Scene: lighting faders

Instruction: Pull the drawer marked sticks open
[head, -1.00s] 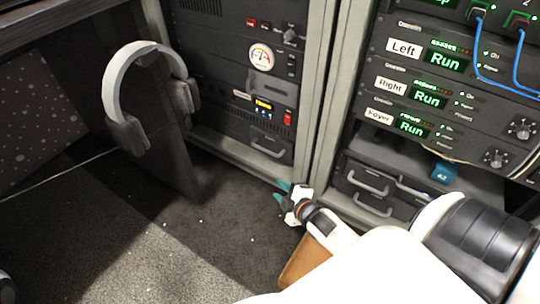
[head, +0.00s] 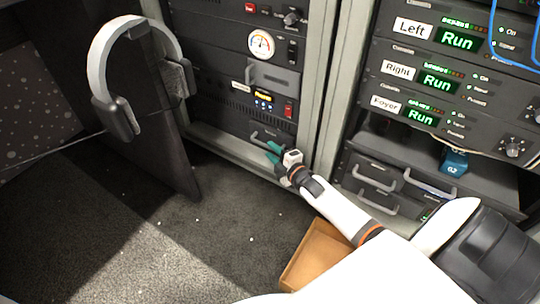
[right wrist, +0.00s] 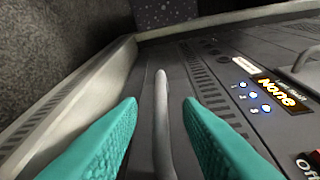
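A dark drawer (head: 258,128) with a grey bar handle sits at the bottom of the left rack. It looks shut, and I cannot read a sticks label on it. My right gripper (head: 273,152) is in front of this drawer, its teal fingers partly covering the handle's area. In the right wrist view the gripper (right wrist: 159,102) is open, with the long grey handle (right wrist: 161,125) between its fingers. Gaps show on both sides of the handle. My left gripper is out of view.
An orange-brown box (head: 316,254) lies on the floor under my right arm. Headphones (head: 96,75) hang on a dark panel at left.

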